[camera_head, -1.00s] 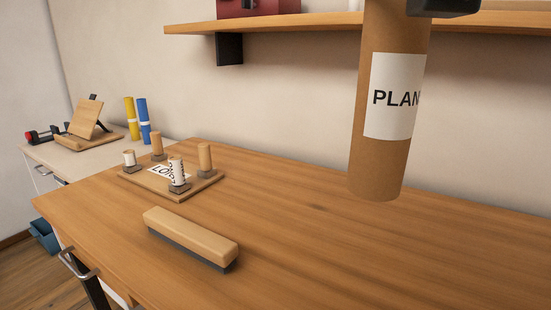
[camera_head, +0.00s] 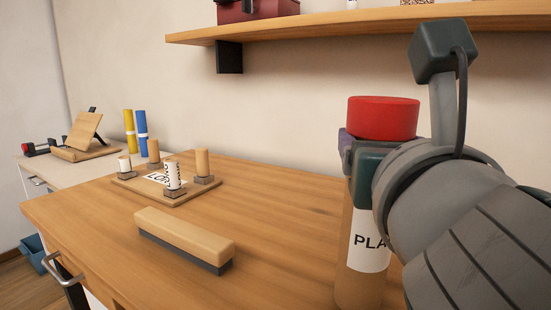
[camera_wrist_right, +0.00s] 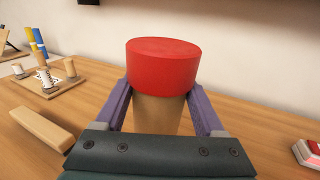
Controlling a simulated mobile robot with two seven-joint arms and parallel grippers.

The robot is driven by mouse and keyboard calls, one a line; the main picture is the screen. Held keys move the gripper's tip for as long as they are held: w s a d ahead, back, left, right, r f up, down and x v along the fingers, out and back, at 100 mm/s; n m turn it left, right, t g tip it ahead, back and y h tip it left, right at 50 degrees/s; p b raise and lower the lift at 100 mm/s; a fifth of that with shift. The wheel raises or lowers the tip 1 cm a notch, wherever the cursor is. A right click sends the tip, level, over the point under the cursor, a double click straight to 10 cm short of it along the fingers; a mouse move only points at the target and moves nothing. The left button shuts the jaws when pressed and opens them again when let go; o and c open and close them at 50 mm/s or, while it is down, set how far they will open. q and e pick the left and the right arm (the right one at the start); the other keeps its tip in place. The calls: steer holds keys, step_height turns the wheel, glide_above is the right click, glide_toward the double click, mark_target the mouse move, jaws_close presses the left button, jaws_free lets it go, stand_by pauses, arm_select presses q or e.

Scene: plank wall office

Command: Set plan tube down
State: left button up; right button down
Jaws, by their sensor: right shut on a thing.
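The plan tube (camera_head: 366,240) is brown cardboard with a red cap and a white label reading "PLA" in the head view. It is upright at the right part of the desk. My right gripper (camera_head: 357,160) is shut on it just below the cap. In the right wrist view the tube (camera_wrist_right: 158,113) stands between the two purple fingers of the gripper (camera_wrist_right: 160,110). The tube's lower end is cut off or hidden, so I cannot tell whether it touches the desk. My left gripper is in neither view.
The wooden desk (camera_head: 265,205) bears a long wooden block with a dark base (camera_head: 185,236) and a board with several pegs (camera_head: 150,197). A shelf (camera_head: 330,27) runs above. A red-topped object (camera_wrist_right: 310,150) lies right in the wrist view.

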steer(key=shift+f, duration=0.4)
